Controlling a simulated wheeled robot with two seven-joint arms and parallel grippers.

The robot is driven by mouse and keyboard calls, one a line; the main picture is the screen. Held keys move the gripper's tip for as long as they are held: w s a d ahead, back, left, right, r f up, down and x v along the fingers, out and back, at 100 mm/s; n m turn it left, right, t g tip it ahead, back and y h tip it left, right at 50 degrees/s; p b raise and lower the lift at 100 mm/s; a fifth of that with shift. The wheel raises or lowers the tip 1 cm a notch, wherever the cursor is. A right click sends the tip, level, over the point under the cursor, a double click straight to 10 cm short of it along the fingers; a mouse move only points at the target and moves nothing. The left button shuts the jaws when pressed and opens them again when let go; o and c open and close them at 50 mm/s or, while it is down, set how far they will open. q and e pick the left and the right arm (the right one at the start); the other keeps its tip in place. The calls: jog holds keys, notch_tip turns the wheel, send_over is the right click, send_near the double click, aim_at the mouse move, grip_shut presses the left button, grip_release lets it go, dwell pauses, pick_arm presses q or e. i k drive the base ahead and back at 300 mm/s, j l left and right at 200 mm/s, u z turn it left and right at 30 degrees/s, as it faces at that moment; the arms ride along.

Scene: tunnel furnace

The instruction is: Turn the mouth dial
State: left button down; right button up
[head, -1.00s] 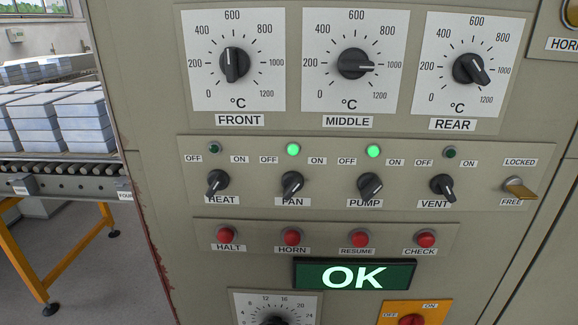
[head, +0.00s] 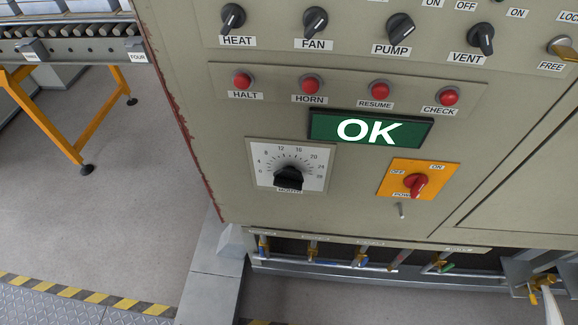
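The mouth dial (head: 289,178) is a black knob on a white square scale plate, low on the beige control panel (head: 210,130). Its numbers run around the upper part of the plate, with 12 and 16 near the top. The knob covers part of its own label, and its pointer setting is hard to read from this angle. Neither of my grippers is in the head view.
Above the dial are red buttons (head: 311,85) and a green OK display (head: 370,130). To its right is an orange plate with a red power switch (head: 416,184). Below are pipes with valves (head: 313,252). A roller conveyor (head: 70,45) stands at the left.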

aim_at(288, 178)
jog(key=k+l+z, duration=0.1)
jog(key=z, duration=0.3)
jog(key=k+l+z, duration=0.1)
jog(key=z, duration=0.3)
jog(key=l+z, duration=0.35)
jog(key=k+l+z, duration=0.1)
jog(key=z, duration=0.3)
jog(key=l+u, duration=0.2)
jog(key=u, duration=1.8)
